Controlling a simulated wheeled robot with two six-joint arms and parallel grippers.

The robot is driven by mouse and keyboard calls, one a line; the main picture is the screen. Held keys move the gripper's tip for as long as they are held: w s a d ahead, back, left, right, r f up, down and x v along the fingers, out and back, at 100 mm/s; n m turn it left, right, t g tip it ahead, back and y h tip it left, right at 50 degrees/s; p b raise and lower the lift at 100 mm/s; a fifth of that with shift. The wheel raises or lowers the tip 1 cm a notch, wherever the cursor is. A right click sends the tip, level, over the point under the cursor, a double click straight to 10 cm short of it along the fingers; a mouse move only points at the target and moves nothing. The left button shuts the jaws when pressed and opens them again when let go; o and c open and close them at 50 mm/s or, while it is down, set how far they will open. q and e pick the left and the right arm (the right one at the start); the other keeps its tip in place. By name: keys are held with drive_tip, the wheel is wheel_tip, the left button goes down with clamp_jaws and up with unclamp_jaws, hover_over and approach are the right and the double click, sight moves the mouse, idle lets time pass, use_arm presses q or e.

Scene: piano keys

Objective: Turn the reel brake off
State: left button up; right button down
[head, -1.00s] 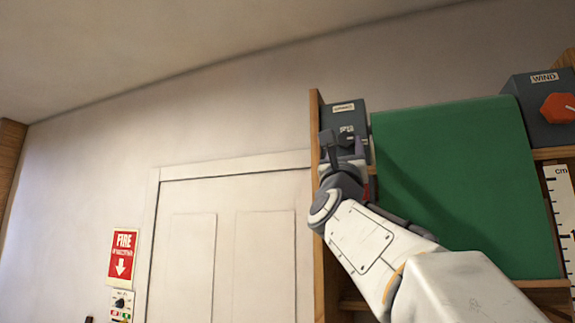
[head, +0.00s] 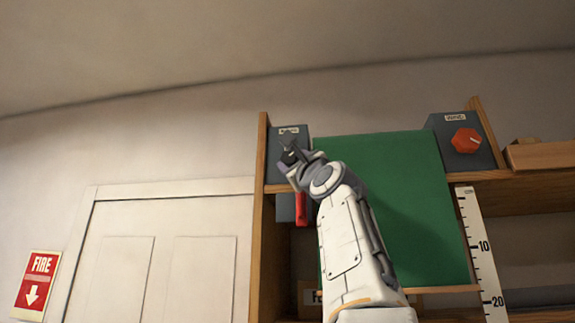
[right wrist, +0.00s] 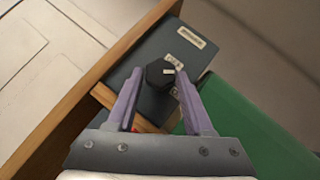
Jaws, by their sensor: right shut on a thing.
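A dark grey control box (head: 279,133) is mounted at the upper left of the wooden shelf, with small labels too small to read. On its face is a black knob (right wrist: 155,73) with a white mark, seen in the right wrist view. My right gripper (head: 291,152) reaches up to this box, and its two purple fingers (right wrist: 160,84) are shut on the knob from both sides. In the head view the gripper largely hides the knob. I cannot read which label names the reel brake. My left gripper is not in view.
A green panel (head: 400,190) hangs just right of the arm. A WIND box (head: 455,138) with a red knob (head: 466,140) is at the upper right. A red part (head: 301,208) shows below the gripper. A white ruler (head: 480,250) stands at right. A door (head: 160,270) is at left.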

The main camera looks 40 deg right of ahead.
drive_tip(key=n+g+y+p, duration=0.1)
drive_tip(key=n+y+p, duration=0.1)
drive_tip(key=n+p, duration=0.1)
drive_tip(key=r+n+g+y+p, duration=0.1)
drive_tip(key=n+g+y+p, duration=0.1)
drive_tip(key=n+p, duration=0.2)
drive_tip(key=n+g+y+p, duration=0.1)
drive_tip(key=n+y+p, duration=0.2)
drive_tip(key=n+p, duration=0.1)
drive_tip(key=shift+s+d+r+p, duration=0.35)
drive_tip(key=shift+r+p, duration=0.05)
drive_tip(key=shift+p, duration=0.5)
drive_tip(key=shift+n+g+p, duration=0.6)
drive_tip(key=shift+g+p, duration=0.05)
drive_tip(key=shift+g, duration=0.15)
drive_tip(key=shift+f, duration=0.15)
drive_tip(key=shift+c, duration=1.5)
unclamp_jaws()
drive_tip(key=shift+s, duration=0.1)
drive_tip(key=s+a, duration=0.1)
drive_tip(key=s, duration=0.9)
drive_tip(key=shift+b, duration=0.45)
